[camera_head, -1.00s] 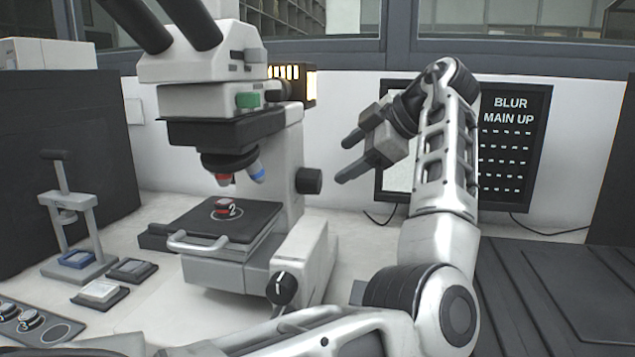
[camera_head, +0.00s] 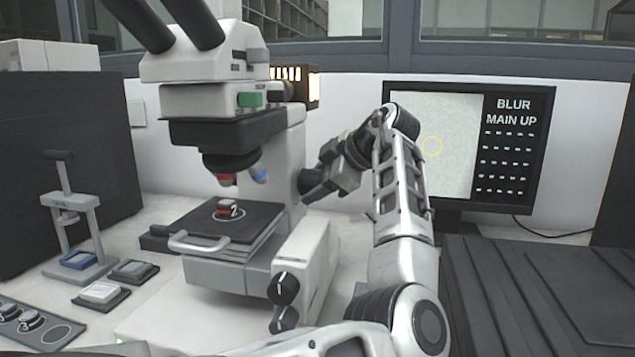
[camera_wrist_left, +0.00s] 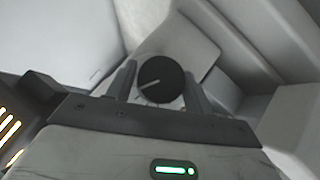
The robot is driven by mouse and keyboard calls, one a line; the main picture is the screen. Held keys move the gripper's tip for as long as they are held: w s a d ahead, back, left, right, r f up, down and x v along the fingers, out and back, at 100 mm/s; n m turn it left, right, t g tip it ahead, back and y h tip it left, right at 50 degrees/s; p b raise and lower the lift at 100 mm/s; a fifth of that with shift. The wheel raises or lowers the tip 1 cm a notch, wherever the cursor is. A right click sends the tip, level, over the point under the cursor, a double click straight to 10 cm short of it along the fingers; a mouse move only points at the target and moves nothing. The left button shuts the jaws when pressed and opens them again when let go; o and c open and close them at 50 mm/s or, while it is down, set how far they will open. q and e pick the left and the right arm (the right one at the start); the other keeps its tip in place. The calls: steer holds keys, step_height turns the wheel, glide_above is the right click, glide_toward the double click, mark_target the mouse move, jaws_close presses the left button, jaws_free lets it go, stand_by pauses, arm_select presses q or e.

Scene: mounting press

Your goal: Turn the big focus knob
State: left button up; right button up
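The white microscope (camera_head: 290,150) stands at the centre of the head view. A dark round knob (camera_wrist_left: 158,78) with a white pointer line sits on its right side; it appears to be the big focus knob. My left gripper (camera_head: 318,184) is at this knob, which the gripper mostly hides in the head view. In the left wrist view the two fingers (camera_wrist_left: 160,84) stand on either side of the knob, close to its rim; firm contact cannot be made out. Two smaller dark knobs, an upper one (camera_head: 283,288) and a lower one (camera_head: 285,319), are on the base. My right gripper is not in view.
A monitor (camera_head: 520,160) behind my left arm reads "BLUR MAIN UP" and shows a pale image with a yellow circle. The stage (camera_head: 262,215) carries a small sample marked 2 (camera_head: 226,207). A small press (camera_head: 72,215) and trays stand at left.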

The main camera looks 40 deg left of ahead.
arm_select(q)
steer(key=c, duration=0.5)
steer(key=shift+r+p, duration=0.25)
steer(key=shift+p, duration=0.6)
steer(key=p, duration=0.3)
steer(key=shift+r+m+g+h, duration=0.2)
steer(key=shift+m+g+h, duration=0.1)
steer(key=shift+g, duration=0.1)
steer(key=shift+r+p, duration=0.1)
steer(key=shift+p, duration=0.8)
steer(key=g+p, duration=0.1)
steer(key=p, duration=0.2)
steer(key=shift+m+h, duration=0.4)
steer(key=g+p, duration=0.1)
steer(key=p, duration=0.2)
steer(key=shift+w+f+m+g+h, duration=0.1)
steer(key=shift+f+m+g+h, duration=0.25)
steer(key=shift+m+g+h, duration=0.05)
steer(key=shift+f+p, duration=0.1)
steer(key=shift+p, duration=0.25)
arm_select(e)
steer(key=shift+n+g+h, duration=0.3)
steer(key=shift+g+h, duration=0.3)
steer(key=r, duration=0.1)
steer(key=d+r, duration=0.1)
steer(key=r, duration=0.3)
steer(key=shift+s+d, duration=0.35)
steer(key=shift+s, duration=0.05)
arm_select(q)
steer(key=shift+f, duration=0.1)
